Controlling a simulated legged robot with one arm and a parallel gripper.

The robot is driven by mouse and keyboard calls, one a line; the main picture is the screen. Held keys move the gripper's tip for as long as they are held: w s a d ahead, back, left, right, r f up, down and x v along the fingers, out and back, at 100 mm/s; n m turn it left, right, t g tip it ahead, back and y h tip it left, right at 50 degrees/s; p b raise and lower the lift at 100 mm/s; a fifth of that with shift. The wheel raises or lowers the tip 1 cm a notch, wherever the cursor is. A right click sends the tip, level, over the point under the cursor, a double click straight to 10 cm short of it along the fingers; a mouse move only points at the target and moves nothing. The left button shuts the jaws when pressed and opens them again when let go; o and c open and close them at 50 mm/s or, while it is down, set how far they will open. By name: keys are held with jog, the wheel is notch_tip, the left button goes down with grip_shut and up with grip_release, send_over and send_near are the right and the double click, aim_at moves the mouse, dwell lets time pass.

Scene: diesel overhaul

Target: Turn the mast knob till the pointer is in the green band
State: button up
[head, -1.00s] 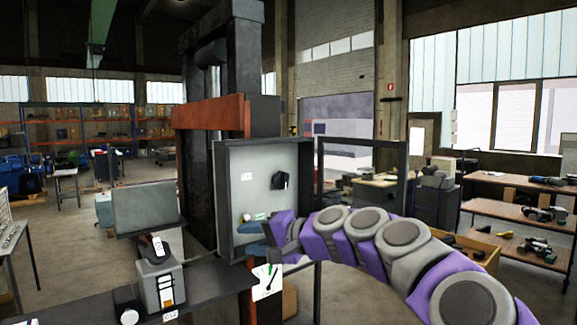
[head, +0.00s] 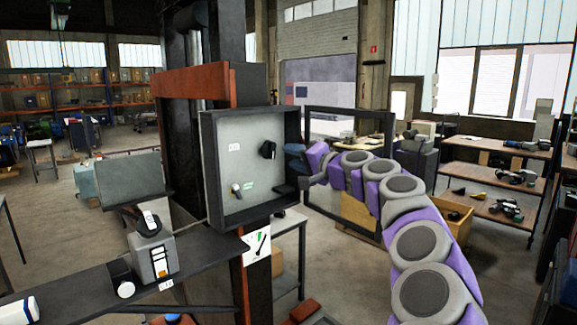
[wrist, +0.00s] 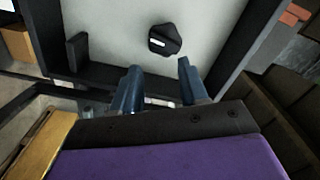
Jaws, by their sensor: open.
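The black mast knob (head: 268,150) sits on the pale back panel of an open dark box (head: 206,165) on the mast. In the wrist view the knob (wrist: 166,40) is a faceted black piece with a white mark on its left side. My gripper (head: 291,149) is at the box's right edge in the head view. In the wrist view my gripper's two blue fingers (wrist: 158,67) are apart and empty, with the knob beyond their tips and not touched.
A sheet with a black and green mark (head: 257,247) hangs below the box. A dark shelf (head: 205,255) with a grey device (head: 152,255) is at left.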

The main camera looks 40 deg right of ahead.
jog(key=n+b, duration=0.2)
jog(key=n, duration=0.1)
jog(key=w+a+n+b, duration=0.1)
jog(key=n+b, duration=0.2)
jog(key=n, duration=0.1)
jog(key=w+n+b, duration=0.1)
jog(key=n+b, duration=0.1)
jog(key=n, duration=0.2)
jog(key=shift+a+r+b, duration=0.15)
jog(key=shift+a+b, duration=0.15)
jog(key=shift+a, duration=0.05)
jog(key=shift+w+p, duration=0.4)
jog(key=shift+w, duration=0.1)
jog(key=shift+w+d, duration=0.2)
jog(key=shift+a+r+b, duration=0.15)
jog(key=shift+a+b, duration=0.25)
jog(key=shift+a, duration=0.2)
jog(key=shift+d, duration=0.1)
jog(key=shift+d, duration=0.1)
